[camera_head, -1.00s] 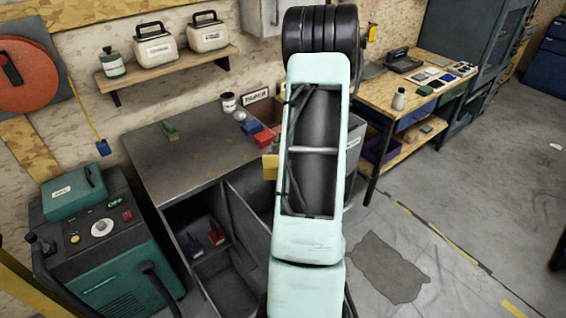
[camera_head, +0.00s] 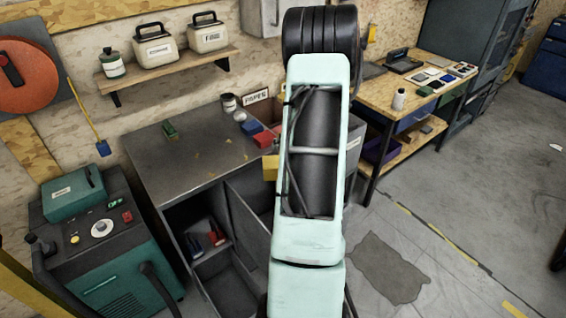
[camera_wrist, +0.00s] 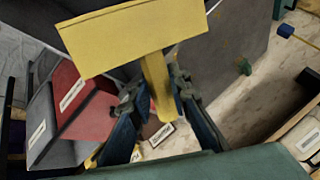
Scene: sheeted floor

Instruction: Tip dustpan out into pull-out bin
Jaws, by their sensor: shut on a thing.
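A yellow dustpan (camera_wrist: 135,38) fills the top of the wrist view, its broad flat face towards the camera. My gripper (camera_wrist: 160,105) is shut on its yellow handle, with a dark finger on each side. In the head view a small yellow part (camera_head: 270,167) shows at the left edge of my arm; the gripper is hidden there. Red (camera_wrist: 80,105) and grey (camera_wrist: 37,130) labelled containers, perhaps the bin's, lie left of the dustpan in the wrist view. A grey labelled edge (camera_head: 354,150) shows right of my arm. I cannot see what the pan holds.
A grey bench (camera_head: 185,165) with open compartments stands at centre left. A teal machine (camera_head: 100,240) stands left. A wooden table (camera_head: 415,95) is at right; the right floor is mostly clear.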

